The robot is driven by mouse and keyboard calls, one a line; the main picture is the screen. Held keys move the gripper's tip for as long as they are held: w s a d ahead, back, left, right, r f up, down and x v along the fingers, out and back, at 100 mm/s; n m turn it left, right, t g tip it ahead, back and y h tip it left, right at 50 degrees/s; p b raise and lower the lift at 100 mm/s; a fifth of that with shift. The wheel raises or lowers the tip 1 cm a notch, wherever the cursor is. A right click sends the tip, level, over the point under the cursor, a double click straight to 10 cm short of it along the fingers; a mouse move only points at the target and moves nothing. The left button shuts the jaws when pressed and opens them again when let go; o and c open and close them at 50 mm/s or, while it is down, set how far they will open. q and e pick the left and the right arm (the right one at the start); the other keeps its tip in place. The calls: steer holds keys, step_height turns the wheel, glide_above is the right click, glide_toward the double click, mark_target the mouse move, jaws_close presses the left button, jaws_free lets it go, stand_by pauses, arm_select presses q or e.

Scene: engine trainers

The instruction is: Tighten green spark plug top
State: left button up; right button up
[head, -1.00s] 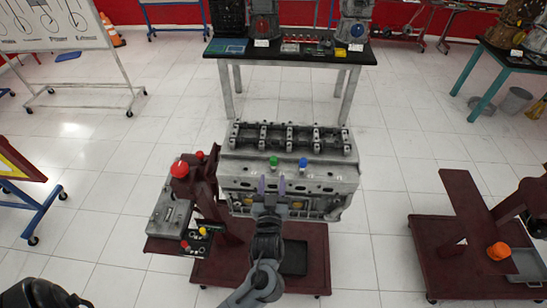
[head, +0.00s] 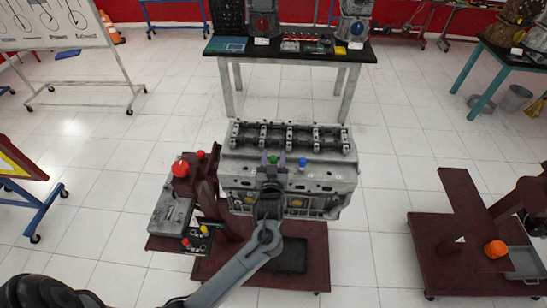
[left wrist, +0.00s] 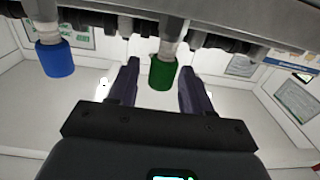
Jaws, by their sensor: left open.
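The green spark plug top (head: 273,160) stands on the front upper side of the grey engine block (head: 240,182). My left gripper (head: 272,158) is open, its two purple fingers on either side of the green top in the head view. In the left wrist view the green top (left wrist: 163,73) shows between the open fingertips (left wrist: 160,75), with clear gaps on both sides and no contact visible. The blue spark plug top (head: 302,164) is beside it on the block, and it also shows in the left wrist view (left wrist: 55,58). My right gripper is not in view.
The engine block sits on a dark red wheeled stand (head: 310,245). A red knob (head: 181,168) and a grey box (head: 172,217) are at its left. A black-topped table (head: 290,50) stands behind. Another dark red stand (head: 445,270) is at the right, with open floor between.

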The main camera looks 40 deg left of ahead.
arm_select(q)
jaws_close()
